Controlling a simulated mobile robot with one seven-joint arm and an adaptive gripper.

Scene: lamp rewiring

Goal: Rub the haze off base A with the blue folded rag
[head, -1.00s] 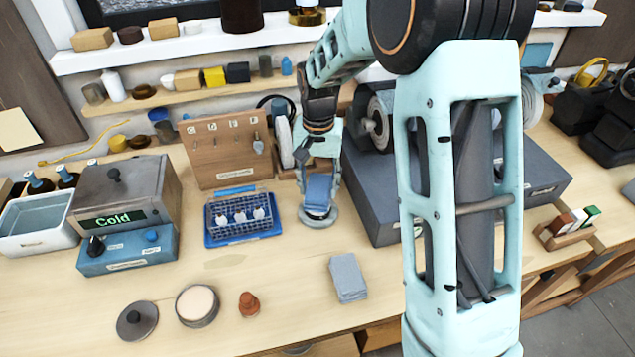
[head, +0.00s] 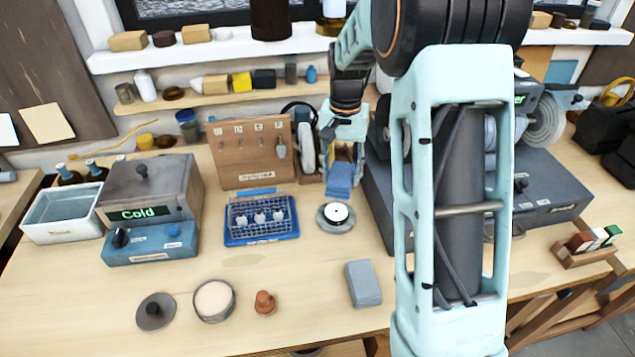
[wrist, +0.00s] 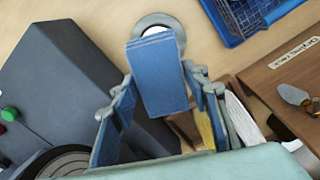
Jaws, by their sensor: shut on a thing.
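My gripper (head: 343,158) is shut on the blue folded rag (head: 340,180) and holds it above the bench, just behind a round grey base (head: 325,224) with a white, dark-dotted centre. In the wrist view the rag (wrist: 158,80) sits between the two fingers, its far end overlapping part of the base (wrist: 178,27) in the picture. The rag appears apart from the base in the head view. I cannot read a letter on the base or make out any haze.
A blue tray with a wire rack (head: 232,236) stands left of the base, and a wooden hook board (head: 235,172) behind it. A dark grey machine (head: 378,205) is close on the right. A grey folded block (head: 363,284) lies in front. Open bench lies between.

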